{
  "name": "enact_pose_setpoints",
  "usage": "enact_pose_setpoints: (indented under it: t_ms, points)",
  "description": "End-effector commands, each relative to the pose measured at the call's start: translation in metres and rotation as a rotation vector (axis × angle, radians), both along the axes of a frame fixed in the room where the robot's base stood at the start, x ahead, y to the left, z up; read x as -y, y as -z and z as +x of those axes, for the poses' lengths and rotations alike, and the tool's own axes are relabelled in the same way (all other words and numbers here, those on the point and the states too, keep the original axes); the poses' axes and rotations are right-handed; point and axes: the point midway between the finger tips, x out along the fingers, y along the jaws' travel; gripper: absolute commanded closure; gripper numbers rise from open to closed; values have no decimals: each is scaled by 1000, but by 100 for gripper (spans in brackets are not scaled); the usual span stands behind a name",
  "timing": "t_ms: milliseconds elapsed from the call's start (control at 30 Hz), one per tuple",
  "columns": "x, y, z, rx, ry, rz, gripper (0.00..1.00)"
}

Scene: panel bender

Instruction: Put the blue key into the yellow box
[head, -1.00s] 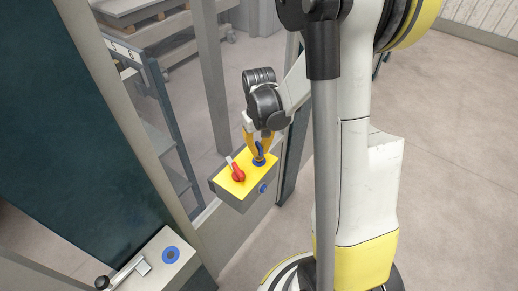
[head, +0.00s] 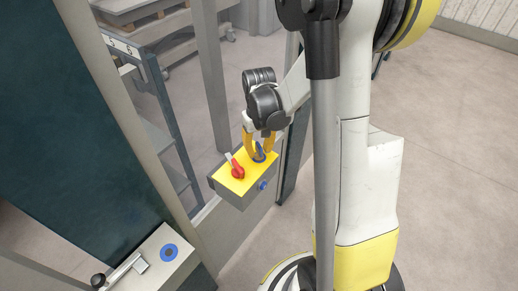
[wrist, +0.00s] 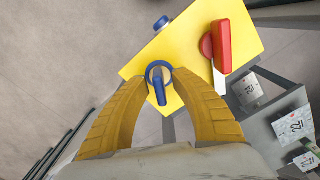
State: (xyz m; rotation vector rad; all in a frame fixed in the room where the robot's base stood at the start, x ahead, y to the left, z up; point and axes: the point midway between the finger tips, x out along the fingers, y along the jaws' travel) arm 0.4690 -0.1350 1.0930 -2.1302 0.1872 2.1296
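The yellow box (head: 226,184) has a yellow top and grey sides and is mounted at the machine frame. In the wrist view its yellow top (wrist: 190,55) lies beyond my fingers. The blue key (head: 259,153) stands in the round blue-rimmed socket on that top. The key (wrist: 159,92) shows between my two yellow fingers, with visible gaps on both sides. My gripper (head: 257,150) is open around the key, just above the box; its fingertips (wrist: 152,78) are apart. How deep the key sits cannot be told.
A red rotary handle (head: 237,172) sits on the box top beside the key; it also shows in the wrist view (wrist: 221,46). A blue button (head: 263,186) is on the box's side. A grey panel with a blue ring (head: 169,252) and lever is at lower left. Open floor lies right.

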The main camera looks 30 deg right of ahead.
Motion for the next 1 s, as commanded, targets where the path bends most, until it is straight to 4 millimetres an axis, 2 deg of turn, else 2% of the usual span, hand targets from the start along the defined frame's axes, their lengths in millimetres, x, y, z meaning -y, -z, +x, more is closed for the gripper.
enact_pose_setpoints:
  t_ms: [167,267,367,700,833,1000]
  points:
    - [0,-1,0,0,0,0,69]
    - [0,-8,0,0,0,0,69]
    - [0,-24,0,0,0,0,69]
    - [0,-97,-1,0,0,0,69]
    - [0,-113,0,0,0,0,69]
    - [0,-120,0,0,0,0,69]
